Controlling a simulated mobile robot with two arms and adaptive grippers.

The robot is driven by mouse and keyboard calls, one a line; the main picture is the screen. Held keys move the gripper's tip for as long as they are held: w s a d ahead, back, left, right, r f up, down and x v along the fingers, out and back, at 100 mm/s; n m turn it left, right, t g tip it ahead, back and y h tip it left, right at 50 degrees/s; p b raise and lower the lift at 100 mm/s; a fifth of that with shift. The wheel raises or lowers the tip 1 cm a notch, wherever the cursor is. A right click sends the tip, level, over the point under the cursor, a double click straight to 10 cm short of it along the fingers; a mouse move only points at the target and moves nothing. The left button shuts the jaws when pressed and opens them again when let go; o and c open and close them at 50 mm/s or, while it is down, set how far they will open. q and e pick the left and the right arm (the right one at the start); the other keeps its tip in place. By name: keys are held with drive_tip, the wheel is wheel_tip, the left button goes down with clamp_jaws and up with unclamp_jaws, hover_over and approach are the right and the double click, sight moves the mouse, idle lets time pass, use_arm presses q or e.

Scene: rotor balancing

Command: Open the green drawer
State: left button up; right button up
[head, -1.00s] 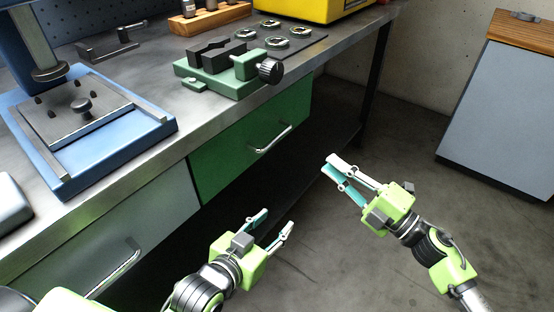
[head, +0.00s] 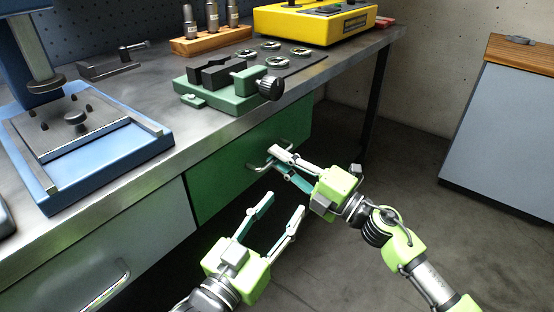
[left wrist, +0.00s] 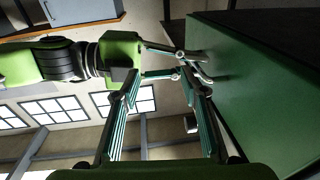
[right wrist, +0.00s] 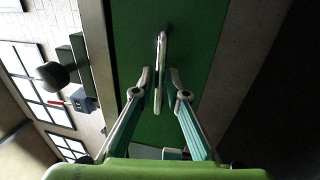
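The green drawer (head: 220,185) is under the bench and looks shut, with a metal bar handle (head: 259,167). It also shows in the right wrist view (right wrist: 205,40) and the left wrist view (left wrist: 255,90). My right gripper (head: 275,157) is at the handle with its fingers apart. In the right wrist view the handle (right wrist: 160,65) stands between the two fingertips, one on each side; I cannot tell whether they touch it. My left gripper (head: 284,204) is open and empty, below and in front of the drawer. The right gripper partly hides the handle in the head view.
A grey drawer (head: 110,250) is left of the green one. On the bench stand a green vise (head: 225,95), a blue press base (head: 95,165) and a yellow device (head: 315,22). A grey cabinet (head: 500,130) is at the right. The floor between is clear.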

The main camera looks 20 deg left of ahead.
use_arm(q)
drive_tip(key=shift+d+r+t, duration=0.1)
drive_tip(key=shift+r+t, duration=0.2)
drive_tip(key=shift+r, duration=0.15)
use_arm(e)
drive_tip(key=shift+w+a, duration=0.15)
drive_tip(key=shift+a, duration=0.3)
drive_tip(key=shift+r, duration=0.1)
drive_tip(key=shift+c, duration=0.4)
clamp_jaws()
drive_tip(key=shift+d, duration=0.1)
